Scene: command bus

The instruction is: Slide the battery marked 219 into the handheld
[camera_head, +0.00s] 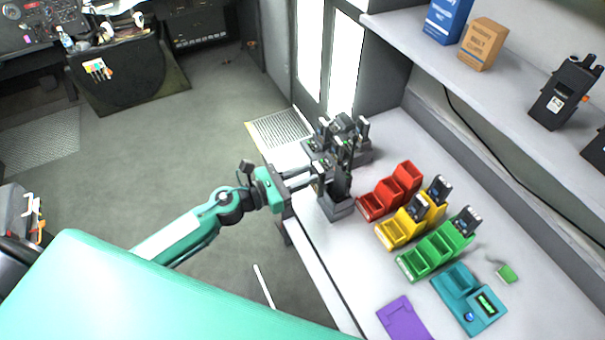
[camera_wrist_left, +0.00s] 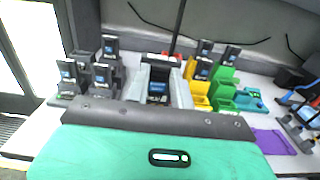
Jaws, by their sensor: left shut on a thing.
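My left gripper (camera_head: 318,182) reaches in from the left over the bench edge. It is shut on a dark battery with a blue label, which shows between the fingers in the left wrist view (camera_wrist_left: 157,88). The label's number is too small to read. The black handheld (camera_head: 342,182) stands upright in a grey cradle (camera_head: 341,211), just right of the fingertips. I cannot tell whether the battery touches it. Several similar batteries stand in a dark charger (camera_head: 362,155) behind, and show at left in the wrist view (camera_wrist_left: 68,75). My right gripper is not in view.
Red (camera_head: 373,207), yellow (camera_head: 392,238) and green (camera_head: 415,265) bins stand right of the cradle; the yellow and green ones hold batteries. A teal device (camera_head: 462,282) and a purple mat (camera_head: 403,318) lie nearer. A shelf (camera_head: 520,95) overhangs the bench's back.

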